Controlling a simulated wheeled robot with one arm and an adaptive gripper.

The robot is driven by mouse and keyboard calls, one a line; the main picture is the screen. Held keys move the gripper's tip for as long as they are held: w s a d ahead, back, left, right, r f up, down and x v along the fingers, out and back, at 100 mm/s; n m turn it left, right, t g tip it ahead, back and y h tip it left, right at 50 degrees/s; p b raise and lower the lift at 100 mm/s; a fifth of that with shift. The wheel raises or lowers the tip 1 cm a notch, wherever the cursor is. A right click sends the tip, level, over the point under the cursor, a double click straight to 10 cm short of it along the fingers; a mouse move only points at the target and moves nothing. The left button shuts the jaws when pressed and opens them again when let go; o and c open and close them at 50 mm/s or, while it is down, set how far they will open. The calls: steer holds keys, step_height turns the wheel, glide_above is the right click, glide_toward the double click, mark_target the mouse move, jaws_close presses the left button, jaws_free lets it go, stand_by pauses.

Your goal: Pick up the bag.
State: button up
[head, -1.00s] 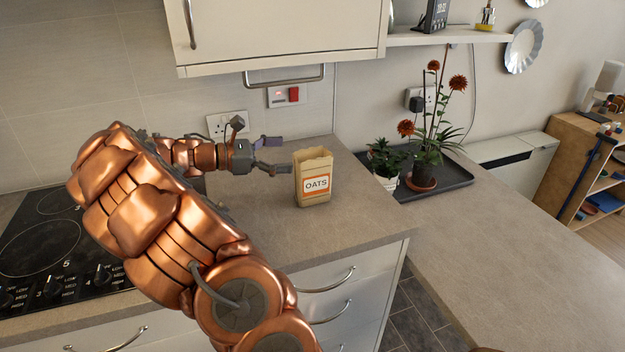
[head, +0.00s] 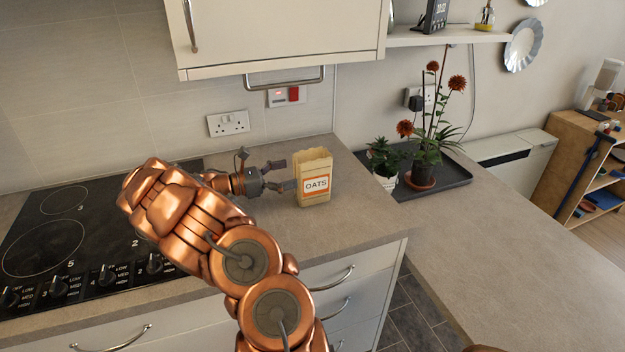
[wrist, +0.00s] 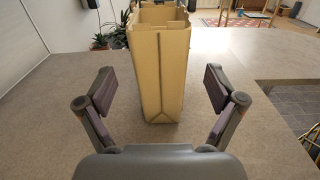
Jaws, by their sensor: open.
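The bag (head: 313,178) is a tan paper bag with an open, jagged top and an orange-and-white OATS label. It stands upright on the worktop (head: 366,225). In the wrist view, the bag (wrist: 159,75) stands straight ahead, near the middle, with a plain creased side facing me. My gripper (head: 286,175) is low over the worktop, just left of the bag. In the wrist view, my gripper (wrist: 159,88) is open, one finger to each side of the bag with clear gaps. The bag lies a little beyond or between the fingertips; exact depth is hard to tell.
A black hob (head: 75,235) lies to the left. Potted plants stand on a dark tray (head: 450,178) right of the bag. A wall cabinet (head: 280,35) hangs above. The worktop in front of the bag is clear.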

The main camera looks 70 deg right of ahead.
mark_target(313, 167)
steer(key=p+x, duration=0.1)
steer(key=x, duration=0.5)
steer(key=shift+s+r+p, duration=0.1)
steer(key=shift+r+p, duration=0.1)
steer(key=shift+p, duration=0.2)
steer(key=shift+s+d, duration=0.45)
steer(key=shift+d, duration=0.05)
steer(key=shift+f, duration=0.1)
steer(key=c, duration=1.3)
steer(key=shift+c, duration=0.2)
